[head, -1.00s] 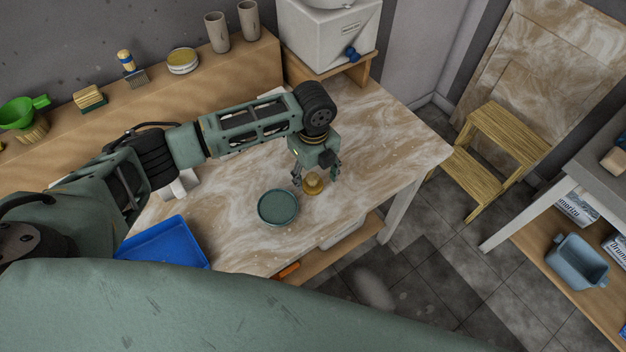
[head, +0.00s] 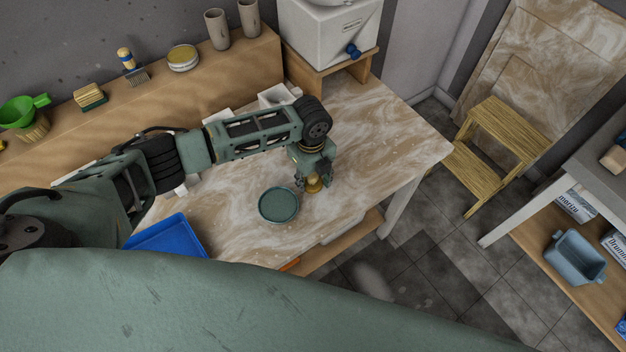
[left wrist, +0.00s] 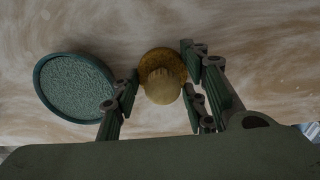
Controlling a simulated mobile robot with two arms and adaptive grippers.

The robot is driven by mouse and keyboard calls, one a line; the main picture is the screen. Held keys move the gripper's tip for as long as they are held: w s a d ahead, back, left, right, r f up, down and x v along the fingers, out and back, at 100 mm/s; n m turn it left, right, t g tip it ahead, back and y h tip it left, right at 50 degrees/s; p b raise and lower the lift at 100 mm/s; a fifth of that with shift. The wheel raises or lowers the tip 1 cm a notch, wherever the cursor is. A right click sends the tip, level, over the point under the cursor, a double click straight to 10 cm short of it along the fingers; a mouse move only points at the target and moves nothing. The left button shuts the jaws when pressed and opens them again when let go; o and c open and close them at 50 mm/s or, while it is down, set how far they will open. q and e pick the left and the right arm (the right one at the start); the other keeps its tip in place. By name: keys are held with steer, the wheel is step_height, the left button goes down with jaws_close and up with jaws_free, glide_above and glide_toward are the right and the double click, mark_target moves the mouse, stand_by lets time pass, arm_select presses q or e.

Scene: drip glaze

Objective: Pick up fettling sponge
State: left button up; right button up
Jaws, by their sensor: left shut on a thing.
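The fettling sponge (head: 313,185) appears to be the small round ochre thing on the marbled table. In the left wrist view, the sponge (left wrist: 162,62) has a darker speckled base and a paler rounded top. My left gripper (head: 314,178) points down over it. In the left wrist view, the fingers of my left gripper (left wrist: 161,90) are closed against the sides of the paler top. The sponge's underside is hidden, so I cannot tell whether it touches the table. My right gripper is not in view.
A round teal dish (head: 278,205) stands just left of the sponge; it also shows in the left wrist view (left wrist: 76,88). A blue tray (head: 168,240) lies at the table's front left. The table (head: 390,145) is clear to the right. A wooden shelf (head: 215,80) runs behind.

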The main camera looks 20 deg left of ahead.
mark_target(314, 178)
arm_select(q)
steer(key=shift+c, duration=0.9)
steer(key=shift+r, duration=0.2)
steer(key=shift+r, duration=0.25)
steer(key=r+b, duration=0.1)
steer(key=d+r, duration=0.1)
steer(key=r, duration=0.1)
steer(key=shift+s+r+b, duration=0.2)
steer(key=shift+r+b, duration=0.1)
steer(key=shift+b, duration=0.05)
steer(key=s+d+r+b, duration=0.2)
steer(key=s+d+r, duration=0.3)
steer(key=d, duration=0.4)
steer(key=shift+s+r, duration=0.25)
steer(key=shift+r, duration=0.55)
